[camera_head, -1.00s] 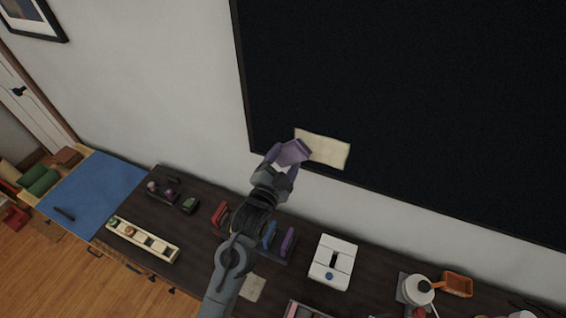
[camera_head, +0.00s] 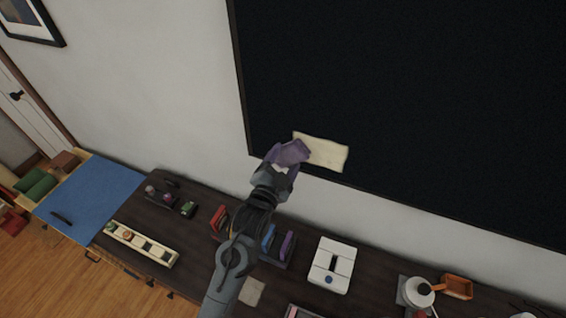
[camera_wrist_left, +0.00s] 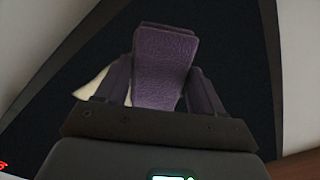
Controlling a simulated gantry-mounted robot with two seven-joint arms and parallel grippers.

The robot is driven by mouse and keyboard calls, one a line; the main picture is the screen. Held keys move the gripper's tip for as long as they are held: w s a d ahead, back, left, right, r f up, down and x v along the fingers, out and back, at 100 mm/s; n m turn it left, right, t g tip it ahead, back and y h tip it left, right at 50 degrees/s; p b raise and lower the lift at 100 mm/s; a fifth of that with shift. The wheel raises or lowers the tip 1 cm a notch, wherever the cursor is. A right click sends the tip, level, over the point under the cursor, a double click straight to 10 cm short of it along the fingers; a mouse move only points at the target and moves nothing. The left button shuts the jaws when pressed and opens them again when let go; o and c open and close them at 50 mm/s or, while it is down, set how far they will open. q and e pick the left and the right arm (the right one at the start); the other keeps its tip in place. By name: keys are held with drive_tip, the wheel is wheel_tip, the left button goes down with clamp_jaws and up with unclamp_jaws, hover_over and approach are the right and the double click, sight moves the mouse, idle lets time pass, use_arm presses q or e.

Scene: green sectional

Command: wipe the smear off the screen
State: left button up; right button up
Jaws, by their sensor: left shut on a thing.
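The black screen (camera_head: 400,90) hangs on the wall above the counter. My right gripper is not in view.
A dark counter (camera_head: 195,232) runs below the screen. On it stand a white device (camera_head: 333,265), a rack with coloured items (camera_head: 278,244), a cream tray (camera_head: 142,243) and an orange container (camera_head: 457,286). A blue mat (camera_head: 92,196) lies at left.

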use_arm(q)
drive_tip(key=shift+w+d, duration=0.15)
drive_tip(key=shift+w, duration=0.25)
drive_tip(key=shift+d, duration=0.15)
